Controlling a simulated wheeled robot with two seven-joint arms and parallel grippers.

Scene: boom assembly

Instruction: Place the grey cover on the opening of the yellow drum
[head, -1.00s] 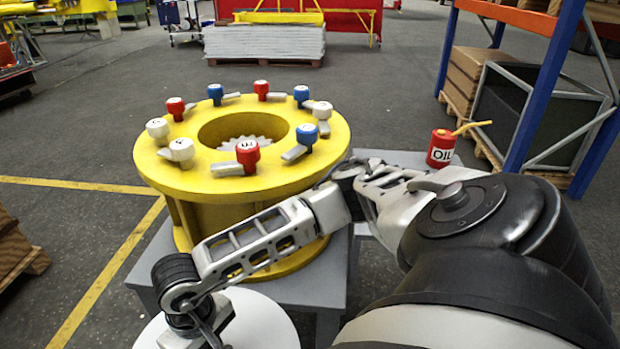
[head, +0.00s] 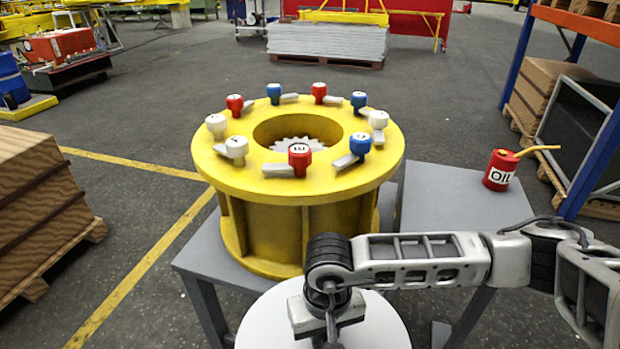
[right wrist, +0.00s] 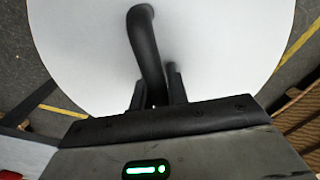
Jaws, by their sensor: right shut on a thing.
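The yellow drum (head: 296,220) stands upright on a grey table. Its round opening (head: 285,129) is uncovered, with a toothed grey part visible inside. The grey cover (head: 375,325), a pale round disc, is at the bottom of the head view, in front of the drum and apart from its opening; its near edge is cut off. My right gripper (head: 326,325) is over the disc. In the right wrist view the fingers (right wrist: 157,88) are shut on the dark curved handle of the cover (right wrist: 80,45). My left gripper is not in view.
Several red, blue and white knobbed clamps, such as a red one (head: 300,158), ring the drum's opening. A red oil can (head: 500,172) stands on the grey table at right (head: 450,200). A wooden crate (head: 40,205) is at left, a blue rack post (head: 590,160) at right.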

